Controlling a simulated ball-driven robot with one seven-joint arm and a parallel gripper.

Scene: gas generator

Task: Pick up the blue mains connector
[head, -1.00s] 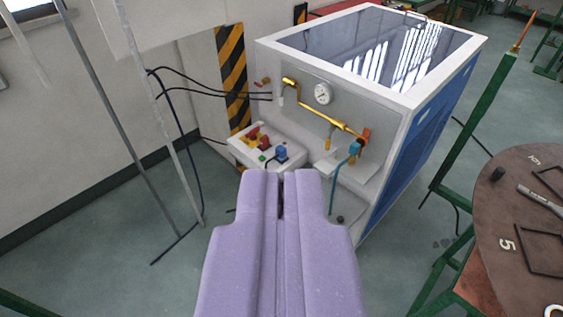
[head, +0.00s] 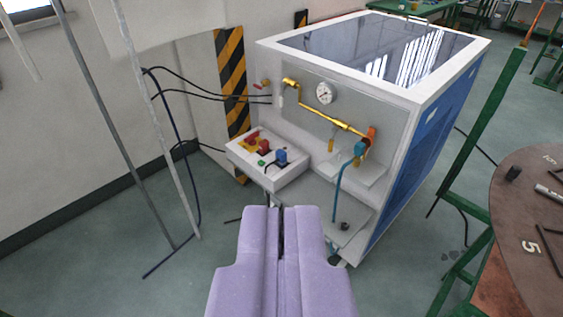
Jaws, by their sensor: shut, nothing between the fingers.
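The blue mains connector (head: 281,156) is small and sits on the right part of a white control box (head: 262,178) on the front of the generator. A dark cable runs from it. My gripper (head: 283,208) is lilac, shut and empty, in the lower middle of the view. Its tips appear below the control box in the picture, apart from the connector. How far the tips are from the box in depth I cannot tell.
The white and blue generator (head: 440,112) carries yellow pipework (head: 335,120), a gauge (head: 325,93) and a blue hose (head: 337,195). A round table (head: 520,215) stands at right. Poles and cables (head: 170,150) are at left. The floor at lower left is largely clear.

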